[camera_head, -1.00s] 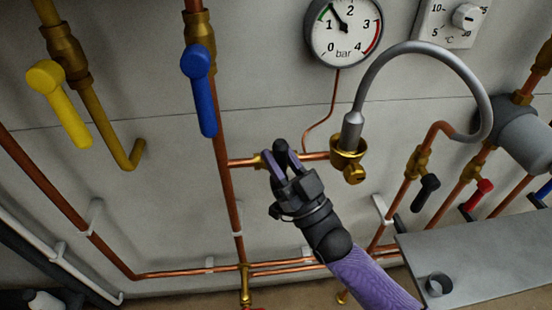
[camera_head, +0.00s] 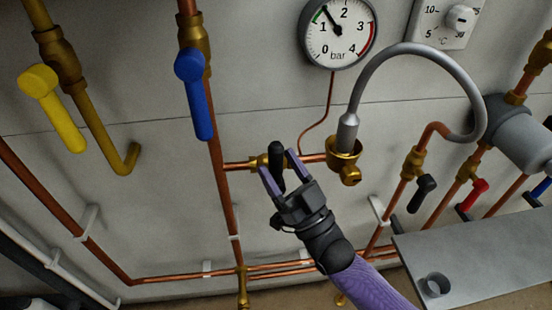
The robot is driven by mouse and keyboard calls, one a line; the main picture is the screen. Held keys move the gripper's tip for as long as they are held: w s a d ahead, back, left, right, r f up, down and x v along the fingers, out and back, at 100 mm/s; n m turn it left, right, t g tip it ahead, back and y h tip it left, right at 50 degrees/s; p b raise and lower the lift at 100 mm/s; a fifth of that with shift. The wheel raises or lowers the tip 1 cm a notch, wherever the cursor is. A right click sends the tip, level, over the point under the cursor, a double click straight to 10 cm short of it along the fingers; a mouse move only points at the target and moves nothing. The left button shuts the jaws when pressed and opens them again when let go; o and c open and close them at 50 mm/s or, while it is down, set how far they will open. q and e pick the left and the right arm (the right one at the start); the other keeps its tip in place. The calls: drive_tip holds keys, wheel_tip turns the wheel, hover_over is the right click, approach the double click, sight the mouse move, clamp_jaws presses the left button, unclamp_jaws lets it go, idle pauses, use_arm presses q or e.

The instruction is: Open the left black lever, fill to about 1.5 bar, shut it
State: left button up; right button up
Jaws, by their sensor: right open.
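The left black lever (camera_head: 277,160) sits on a brass valve in the short copper branch pipe. It stands across the pipe. My right gripper (camera_head: 282,168) is open, with its purple fingers on either side of the lever; I cannot tell whether they touch it. The gripper hides part of the valve. The pressure gauge (camera_head: 339,36) is above right, its needle about midway between 1 and 2 bar. The grey filling hose (camera_head: 383,62) arches from a brass fitting (camera_head: 344,155) right of the lever. My left gripper is not in view.
A blue lever (camera_head: 196,95) and a yellow lever (camera_head: 52,105) hang to the left. Another black lever (camera_head: 422,192) and a red lever (camera_head: 472,197) are at right. A grey shelf (camera_head: 490,255) juts out at lower right.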

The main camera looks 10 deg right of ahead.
drive_tip(key=v, duration=0.8)
drive_tip(key=shift+b, duration=0.3)
drive_tip(key=shift+f, duration=0.15)
drive_tip(key=s+d+f+m+g+h, duration=0.2)
drive_tip(key=f+g+h, duration=0.25)
drive_tip(key=f, duration=0.75)
drive_tip(key=s+d+f+m+g+h, duration=0.1)
drive_tip(key=s+d+f+g+h, duration=0.3)
drive_tip(key=f, duration=0.9)
drive_tip(key=s+d+f+g+h, duration=0.1)
drive_tip(key=s+f+g, duration=0.3)
drive_tip(key=s, duration=0.5)
drive_tip(key=s+d+f+g+h, duration=0.1)
drive_tip(key=s+f+g+h, duration=0.2)
drive_tip(key=s+f, duration=0.4)
drive_tip(key=s+d+f+g+h, duration=0.1)
drive_tip(key=s+f+g, duration=0.4)
drive_tip(key=s, duration=0.7)
drive_tip(key=shift+s+d+f+m+g+h, duration=0.15)
drive_tip(key=shift+s+f+m+g+h, duration=0.1)
drive_tip(key=shift+s+m+g+h, duration=0.15)
